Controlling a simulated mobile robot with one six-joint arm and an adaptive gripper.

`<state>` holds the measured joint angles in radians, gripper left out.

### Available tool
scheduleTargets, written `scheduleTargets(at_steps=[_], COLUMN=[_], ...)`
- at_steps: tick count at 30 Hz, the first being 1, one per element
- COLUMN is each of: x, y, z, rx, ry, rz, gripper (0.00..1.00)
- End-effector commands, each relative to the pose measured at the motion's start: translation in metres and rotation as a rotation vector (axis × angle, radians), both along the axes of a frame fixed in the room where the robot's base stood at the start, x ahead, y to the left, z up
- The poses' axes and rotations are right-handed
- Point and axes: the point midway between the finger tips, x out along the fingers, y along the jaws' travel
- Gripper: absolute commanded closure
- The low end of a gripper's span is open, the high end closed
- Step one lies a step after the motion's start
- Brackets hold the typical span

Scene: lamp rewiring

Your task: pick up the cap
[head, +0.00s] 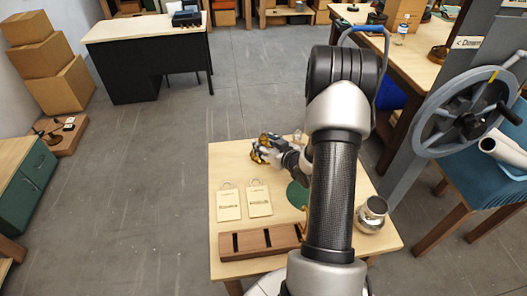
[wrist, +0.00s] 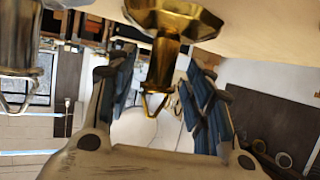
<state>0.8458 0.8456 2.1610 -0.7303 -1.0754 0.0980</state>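The cap looks to be the brass piece with a wide flared, faceted end, a narrower neck and a small loop (wrist: 163,60). In the wrist view, which looks upside down, its flared end meets the pale tabletop. My gripper (wrist: 163,85) is open, with one blue-grey finger on each side of the neck and visible gaps to both. In the head view, gold colour (head: 260,153) shows at my gripper (head: 267,152) near the table's back left; cap and fingers are hard to separate there. A silver piece with a similar loop (wrist: 18,45) stands beside the brass one.
The wooden worktable (head: 225,165) holds two cream tags (head: 229,204), a slotted wooden block (head: 255,242), a green disc (head: 298,193) partly behind my arm, and a round silver vessel (head: 371,214) at right. Bare tabletop lies left of the gripper.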

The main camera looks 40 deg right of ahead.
Motion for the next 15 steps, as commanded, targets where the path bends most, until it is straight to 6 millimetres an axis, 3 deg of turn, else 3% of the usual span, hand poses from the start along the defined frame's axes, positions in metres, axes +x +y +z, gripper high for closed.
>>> scheduleTargets(at_steps=[15], x=[-0.0003], y=[0.0], z=[0.0002], rx=[-0.001], ry=[0.0], rz=[0.0], gripper=[0.88])
